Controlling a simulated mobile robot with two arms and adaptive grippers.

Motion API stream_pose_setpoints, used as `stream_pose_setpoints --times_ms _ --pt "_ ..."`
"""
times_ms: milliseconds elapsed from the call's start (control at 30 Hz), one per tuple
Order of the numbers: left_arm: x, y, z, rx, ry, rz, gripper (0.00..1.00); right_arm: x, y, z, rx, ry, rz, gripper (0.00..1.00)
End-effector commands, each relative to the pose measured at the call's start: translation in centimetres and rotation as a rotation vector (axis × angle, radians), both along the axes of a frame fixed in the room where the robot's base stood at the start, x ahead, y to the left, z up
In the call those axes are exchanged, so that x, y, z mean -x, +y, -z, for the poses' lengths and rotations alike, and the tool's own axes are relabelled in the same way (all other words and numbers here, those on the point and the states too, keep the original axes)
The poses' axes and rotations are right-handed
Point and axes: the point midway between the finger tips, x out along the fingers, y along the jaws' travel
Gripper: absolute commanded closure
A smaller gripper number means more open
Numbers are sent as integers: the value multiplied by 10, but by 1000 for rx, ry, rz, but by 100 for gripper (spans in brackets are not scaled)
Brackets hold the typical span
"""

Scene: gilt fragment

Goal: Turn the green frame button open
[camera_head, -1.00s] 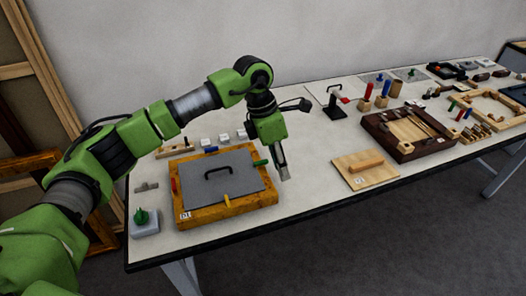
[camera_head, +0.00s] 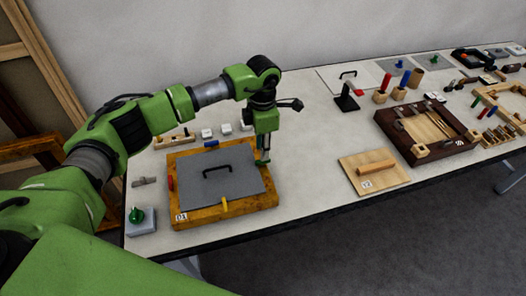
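The wooden frame (camera_head: 178,205), labelled 01, lies on the table and holds a grey panel (camera_head: 232,186) with a black handle. Turn buttons sit on its edges: red (camera_head: 170,183) at left, blue (camera_head: 211,143) at the back, yellow (camera_head: 225,205) at the front. The green button was on the right edge; it is now mostly hidden by or blends with my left gripper (camera_head: 264,159). That gripper points down at the frame's right edge, at the button's place. I cannot tell whether it touches the button or how far its fingers are apart. My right gripper is out of view.
A green knob on a grey block (camera_head: 140,220) stands left of the frame. Small white blocks (camera_head: 207,133) lie behind it. A wooden board with a handle (camera_head: 370,176) and a dark tray (camera_head: 411,148) lie to the right. Bare table separates frame and board.

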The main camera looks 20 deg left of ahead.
Motion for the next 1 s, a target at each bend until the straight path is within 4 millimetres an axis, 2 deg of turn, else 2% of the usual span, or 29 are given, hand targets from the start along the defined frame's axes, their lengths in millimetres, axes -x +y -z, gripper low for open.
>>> stream_pose_setpoints --times_ms 133,267,367,633,667,733,767,1000 --pt "1 0 23 0 4 -1 75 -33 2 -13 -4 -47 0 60" --pt "0 -1 37 1 1 0 75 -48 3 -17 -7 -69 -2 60" --pt "0 -1 42 1 -1 0 75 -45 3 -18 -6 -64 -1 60" --pt "0 0 45 1 -1 0 75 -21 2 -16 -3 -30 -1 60" --pt "0 -1 45 1 -1 1 78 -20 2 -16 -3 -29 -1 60" --pt "0 -1 45 1 -1 1 96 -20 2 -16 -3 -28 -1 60" --pt "0 -1 45 1 -1 1 100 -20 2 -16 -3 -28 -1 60" --pt "0 -1 45 1 -1 3 100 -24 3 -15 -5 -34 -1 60"
